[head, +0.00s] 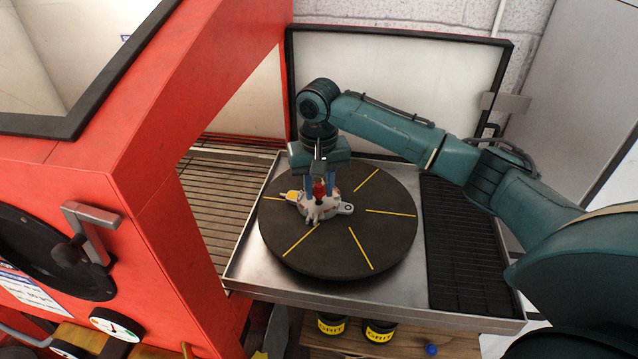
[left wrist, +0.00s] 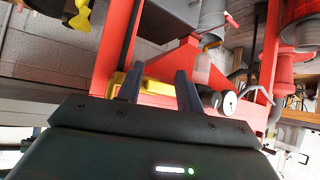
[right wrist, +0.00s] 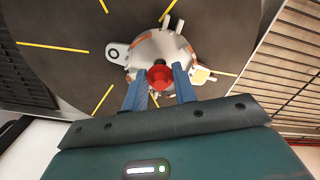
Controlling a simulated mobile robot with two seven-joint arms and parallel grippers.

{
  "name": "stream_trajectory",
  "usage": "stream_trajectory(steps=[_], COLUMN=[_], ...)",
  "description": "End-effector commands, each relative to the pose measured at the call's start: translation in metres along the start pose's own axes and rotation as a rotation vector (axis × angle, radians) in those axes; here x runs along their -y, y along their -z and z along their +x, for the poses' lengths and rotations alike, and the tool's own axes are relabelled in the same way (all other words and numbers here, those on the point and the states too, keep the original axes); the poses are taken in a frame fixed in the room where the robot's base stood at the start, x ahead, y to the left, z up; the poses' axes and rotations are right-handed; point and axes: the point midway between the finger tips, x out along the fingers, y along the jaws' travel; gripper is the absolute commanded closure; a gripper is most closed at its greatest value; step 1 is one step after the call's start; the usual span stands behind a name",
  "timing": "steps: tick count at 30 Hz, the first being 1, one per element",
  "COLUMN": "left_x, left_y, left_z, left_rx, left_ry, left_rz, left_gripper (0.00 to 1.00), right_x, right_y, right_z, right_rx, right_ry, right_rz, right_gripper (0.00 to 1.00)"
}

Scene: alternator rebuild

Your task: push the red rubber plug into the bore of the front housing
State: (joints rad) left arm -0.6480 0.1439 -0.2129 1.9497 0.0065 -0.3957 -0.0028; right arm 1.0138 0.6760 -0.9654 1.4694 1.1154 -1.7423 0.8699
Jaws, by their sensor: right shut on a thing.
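The front housing (head: 318,212), a silvery casting with mounting ears, lies on the dark round turntable (head: 390,240) with yellow lines. It also shows in the right wrist view (right wrist: 157,48). My right gripper (head: 319,185) points down over it. Its blue fingers (right wrist: 160,80) are shut on the red rubber plug (right wrist: 160,74), which also shows in the head view (head: 319,190). My left gripper (left wrist: 156,88) is open and empty, away from the turntable.
The turntable stands on a metal tray (head: 350,300) beside the red cabinet (head: 185,140) at left. A black slatted grate (head: 462,250) lies at right. Two dark jars with yellow labels (head: 380,332) stand below the tray. The rest of the turntable is mostly clear.

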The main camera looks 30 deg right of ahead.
Motion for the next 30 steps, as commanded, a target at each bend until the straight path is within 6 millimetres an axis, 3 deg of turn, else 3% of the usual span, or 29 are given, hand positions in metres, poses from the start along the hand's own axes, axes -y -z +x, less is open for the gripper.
stream_trajectory(steps=[30], left_x=[0.0], left_y=[0.0001], left_z=[0.0], left_rx=[0.0], left_ry=[0.0], left_rz=[0.0], left_gripper=[0.64], right_x=[0.0], right_y=[-0.0004], right_z=[0.0073], right_rx=[0.0], right_ry=[0.001], right_rz=[0.001], right_gripper=[0.94])
